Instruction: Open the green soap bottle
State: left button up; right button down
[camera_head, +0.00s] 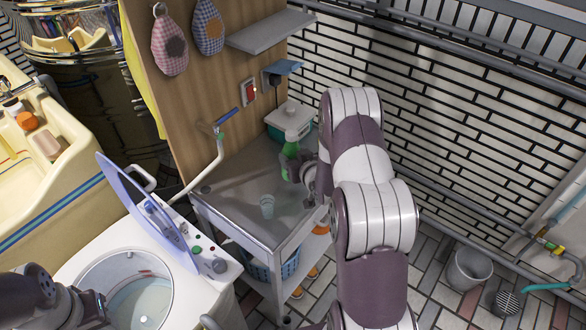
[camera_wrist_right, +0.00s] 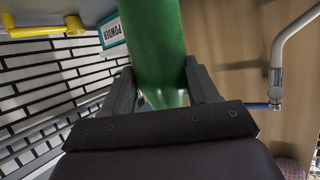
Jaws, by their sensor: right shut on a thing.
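The green soap bottle (camera_head: 291,149) is at the far end of the metal table, in front of the teal-and-white box. My right gripper (camera_head: 287,170) is shut on it. In the right wrist view the green bottle (camera_wrist_right: 155,40) fills the space between the two dark fingers of my right gripper (camera_wrist_right: 158,85).
A bent pipe with a blue handle (camera_head: 226,117) rises left of the table. The washing machine (camera_head: 195,285) has its lid up. A shelf (camera_head: 270,32) hangs above.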

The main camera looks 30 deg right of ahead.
jog(key=shift+w+a+f, duration=0.15)
jog(key=shift+w+f, duration=0.1)
jog(key=shift+f, duration=0.1)
notch_tip(320, 180, down, 4)
jog(key=shift+r, duration=0.2)
jog(key=shift+f+b, duration=0.15)
jog(key=shift+b, duration=0.15)
jog(key=shift+c, duration=1.4)
grip_release()
